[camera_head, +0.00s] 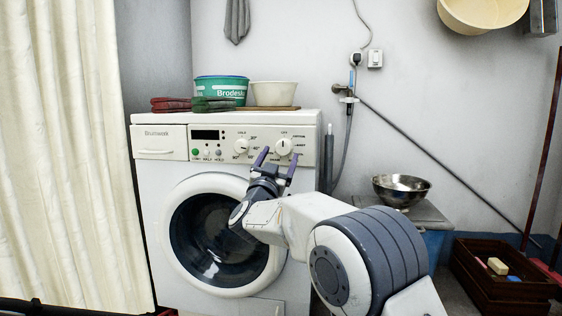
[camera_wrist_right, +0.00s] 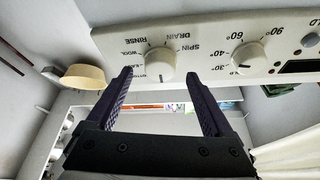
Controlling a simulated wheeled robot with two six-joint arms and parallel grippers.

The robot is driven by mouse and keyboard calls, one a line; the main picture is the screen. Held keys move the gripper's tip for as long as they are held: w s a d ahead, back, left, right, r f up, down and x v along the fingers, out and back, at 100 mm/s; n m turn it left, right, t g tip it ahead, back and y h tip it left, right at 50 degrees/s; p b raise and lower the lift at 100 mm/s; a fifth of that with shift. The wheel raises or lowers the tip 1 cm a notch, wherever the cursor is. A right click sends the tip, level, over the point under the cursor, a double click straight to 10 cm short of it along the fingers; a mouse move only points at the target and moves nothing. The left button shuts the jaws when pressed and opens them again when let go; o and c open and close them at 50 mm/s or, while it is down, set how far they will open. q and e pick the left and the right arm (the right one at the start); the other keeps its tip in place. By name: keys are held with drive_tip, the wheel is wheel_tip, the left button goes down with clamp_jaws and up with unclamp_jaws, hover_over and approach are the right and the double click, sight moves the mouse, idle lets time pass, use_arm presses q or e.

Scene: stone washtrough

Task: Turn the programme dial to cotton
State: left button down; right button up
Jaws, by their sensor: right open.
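The programme dial (camera_head: 284,147) is the right-hand round white knob on the panel of the white washing machine (camera_head: 170,172). It shows larger in the right wrist view (camera_wrist_right: 160,60), turned over, with RINSE, DRAIN, SPIN and WOOL printed around it. A small dark mark shows near its lower edge there; I cannot tell exactly which word it points at. My right gripper (camera_head: 277,160) is open just in front of and below the dial. In the wrist view its two dark fingers (camera_wrist_right: 159,76) stand apart on either side of the dial, not visibly touching it. My left gripper is out of view.
A temperature dial (camera_head: 241,147) is left of the programme dial, beyond a finger. Buttons (camera_head: 207,153) sit further left. A metal bowl (camera_head: 401,189) is at right.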

sight(284, 148)
drive_tip(key=shift+x, duration=1.15)
clamp_jaws()
drive_tip(key=shift+a+r+m+h+p, duration=0.2)
drive_tip(key=shift+m+h+p, duration=0.1)
drive_tip(key=shift+m+p, duration=0.55)
drive_tip(key=m+g+h+p, duration=0.1)
drive_tip(key=m+p, duration=0.1)
drive_tip(key=m, duration=0.1)
drive_tip(key=shift+r, duration=0.1)
drive_tip(key=m+h+p, duration=0.1)
drive_tip(key=m, duration=0.1)
drive_tip(key=m+g+p, duration=0.1)
drive_tip(key=m+p, duration=0.1)
drive_tip(key=shift+a+g+h, duration=0.15)
drive_tip(key=shift+g+h, duration=0.15)
drive_tip(key=shift+h, duration=0.1)
drive_tip(key=shift+m+g+p, duration=0.4)
drive_tip(key=shift+m+p, duration=0.4)
drive_tip(key=shift+m, duration=0.15)
